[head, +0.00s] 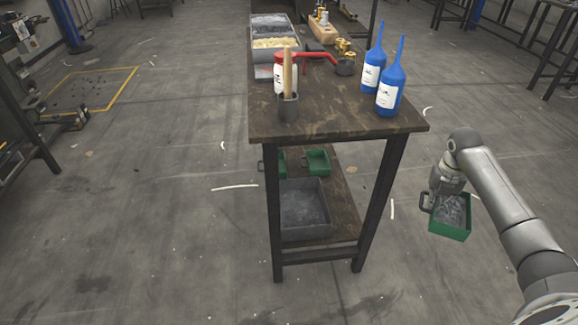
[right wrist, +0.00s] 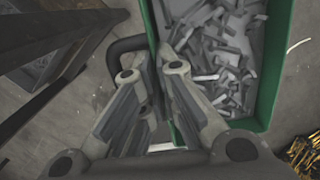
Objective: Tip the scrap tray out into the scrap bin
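The scrap tray (head: 450,232) is green and holds grey metal scrap, apart from the table and to its right. In the right wrist view the tray (right wrist: 272,65) fills the upper right, with scrap strips lying inside. Its black handle (head: 426,203) sticks out on the left side. My right gripper (head: 447,192) is at the handle side of the tray and appears shut on it; the fingers (right wrist: 152,75) partly hide the handle. A grey open bin (head: 324,192), likely the scrap bin, stands on the table's lower shelf. My left gripper is not in view.
The wooden table (head: 335,124) carries two blue bottles (head: 388,88), a grey cup (head: 289,106) and grey bins at the back. Two green trays (head: 318,162) sit on the lower shelf behind the grey bin. Table legs (head: 380,205) flank the shelf. Floor in front is clear.

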